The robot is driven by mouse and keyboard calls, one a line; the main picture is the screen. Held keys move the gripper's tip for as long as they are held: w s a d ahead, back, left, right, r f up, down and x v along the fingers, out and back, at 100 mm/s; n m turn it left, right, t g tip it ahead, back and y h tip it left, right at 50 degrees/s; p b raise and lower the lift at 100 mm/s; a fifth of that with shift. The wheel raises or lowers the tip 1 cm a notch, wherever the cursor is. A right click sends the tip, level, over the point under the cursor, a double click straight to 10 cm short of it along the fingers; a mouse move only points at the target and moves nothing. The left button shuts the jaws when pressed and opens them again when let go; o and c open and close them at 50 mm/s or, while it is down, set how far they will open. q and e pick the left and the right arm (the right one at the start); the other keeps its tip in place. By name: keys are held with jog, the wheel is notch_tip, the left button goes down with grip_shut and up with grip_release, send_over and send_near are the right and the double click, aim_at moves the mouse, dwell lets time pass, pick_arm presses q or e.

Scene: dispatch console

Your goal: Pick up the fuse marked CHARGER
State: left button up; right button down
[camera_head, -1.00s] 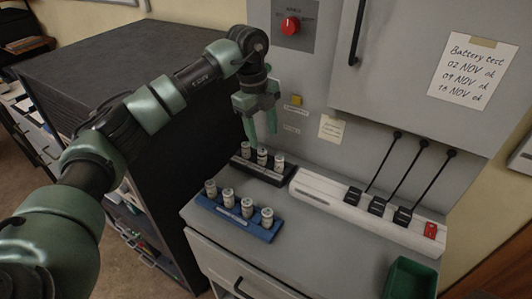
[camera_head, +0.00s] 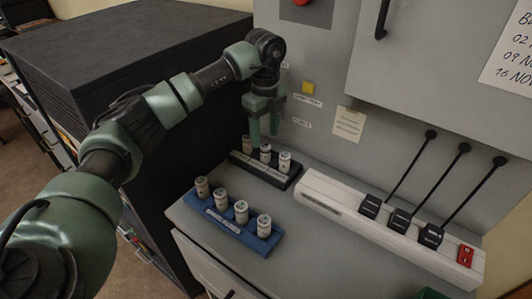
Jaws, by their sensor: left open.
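A black fuse rack (camera_head: 262,174) on the grey console top holds 3 pale cylindrical fuses: a left one (camera_head: 247,143), a middle one (camera_head: 265,153) and a right one (camera_head: 285,162). A blue rack (camera_head: 232,228) nearer to me holds several similar fuses (camera_head: 241,211). Their lettering is too small to read, so I cannot tell which is marked CHARGER. My left gripper (camera_head: 264,135) points down with its green fingers open, at the black rack's left and middle fuses. It partly covers them, and I cannot tell whether it touches them. My right gripper is out of view.
A white strip (camera_head: 330,195) with black lever switches (camera_head: 400,218) and a red switch (camera_head: 466,255) lies right of the racks. The grey cabinet wall (camera_head: 330,80) rises close behind. A dark cabinet (camera_head: 120,65) stands left.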

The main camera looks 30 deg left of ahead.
aim_at(265, 146)
pick_arm(q)
jog(key=f, duration=0.1)
jog(key=f+p, duration=0.1)
jog(key=f, duration=0.1)
jog(key=shift+s+d+f, duration=0.15)
jog(key=shift+s+f, duration=0.15)
jog(key=shift+f, duration=0.05)
jog(key=shift+w+f, duration=0.1)
jog(key=shift+f, duration=0.35)
grip_shut()
jog(key=shift+r, duration=0.1)
